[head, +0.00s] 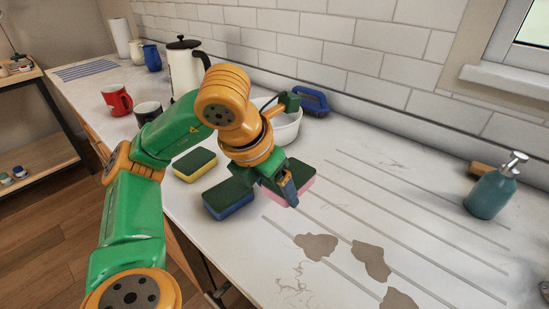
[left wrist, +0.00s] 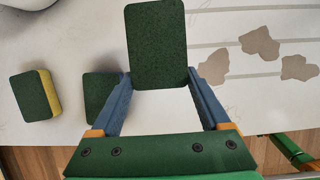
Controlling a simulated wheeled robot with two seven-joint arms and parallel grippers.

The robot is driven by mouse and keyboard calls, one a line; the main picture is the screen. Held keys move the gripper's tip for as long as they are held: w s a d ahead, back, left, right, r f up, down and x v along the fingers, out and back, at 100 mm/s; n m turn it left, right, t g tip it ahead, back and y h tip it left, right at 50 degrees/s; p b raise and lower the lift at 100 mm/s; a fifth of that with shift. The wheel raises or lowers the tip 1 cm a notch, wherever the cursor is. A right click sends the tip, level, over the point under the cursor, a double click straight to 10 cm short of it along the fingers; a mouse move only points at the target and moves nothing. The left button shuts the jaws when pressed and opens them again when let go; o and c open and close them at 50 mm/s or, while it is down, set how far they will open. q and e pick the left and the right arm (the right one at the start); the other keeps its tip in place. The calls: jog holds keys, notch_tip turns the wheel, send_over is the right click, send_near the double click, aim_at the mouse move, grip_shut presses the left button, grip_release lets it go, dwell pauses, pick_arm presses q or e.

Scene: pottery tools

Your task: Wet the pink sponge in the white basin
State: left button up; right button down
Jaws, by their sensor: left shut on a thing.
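The pink sponge (head: 304,184) has a dark green top and a pink lower side. My left gripper (head: 287,190) is shut on it, with blue fingers at its two sides. In the left wrist view, the sponge's green top (left wrist: 157,45) sticks out past the fingertips (left wrist: 160,77). It looks much larger there than the other sponges, so it appears held above the counter. The white basin (head: 287,129) stands behind my left arm, which hides part of it. The inside of the basin is mostly hidden. My right gripper does not show.
A yellow-sided sponge (head: 195,165) and a blue-sided sponge (head: 229,199) lie left of the gripper. A blue brush (head: 313,101) is behind the basin. A kettle (head: 185,68) and mugs stand at left, a teal soap bottle (head: 492,190) at right. The right counter (head: 400,190) is mostly clear.

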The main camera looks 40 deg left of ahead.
aim_at(279, 215)
pick_arm(q)
jog(key=shift+f+b, duration=2.7)
jog(key=shift+f, duration=0.45)
jog(key=shift+r, duration=0.1)
jog(key=o, duration=0.5)
jog(key=shift+r, duration=0.15)
jog(key=shift+r+p, duration=0.15)
jog(key=shift+p, duration=0.25)
jog(key=c, duration=0.5)
notch_tip(279, 215, up, 7)
jog(key=p, duration=0.7)
jog(key=shift+r, duration=0.15)
